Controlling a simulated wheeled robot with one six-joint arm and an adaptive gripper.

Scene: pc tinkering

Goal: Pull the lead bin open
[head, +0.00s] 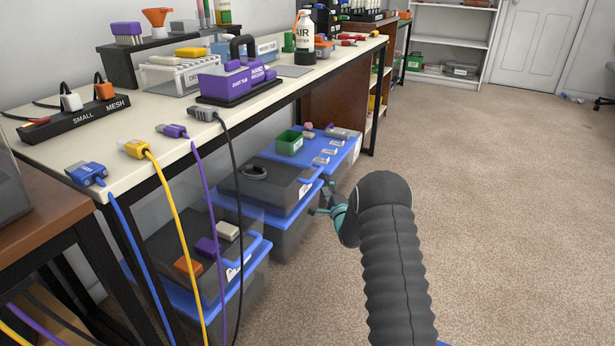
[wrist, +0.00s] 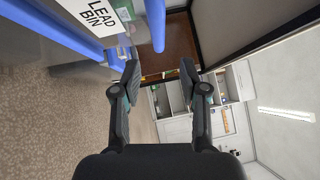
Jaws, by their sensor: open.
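The lead bin (head: 285,212) is a translucent tub with a blue rim, on the floor under the bench; it seems to be the middle one of the row. In the wrist view its white "LEAD BIN" label (wrist: 96,14) and blue handle bar (wrist: 156,25) show at the top, with the picture turned sideways. My gripper (head: 332,204) is close to the bin's front right side. In the wrist view my gripper (wrist: 161,72) is open and empty. The handle bar lies beyond the fingertips, roughly in line with the gap, apart from both fingers.
A nearer bin (head: 215,285) and a farther bin (head: 340,155) with small items on top flank it. Yellow (head: 180,225), purple and black cables hang from the bench (head: 150,130) in front of the nearer bin. The carpet (head: 500,220) to the right is clear.

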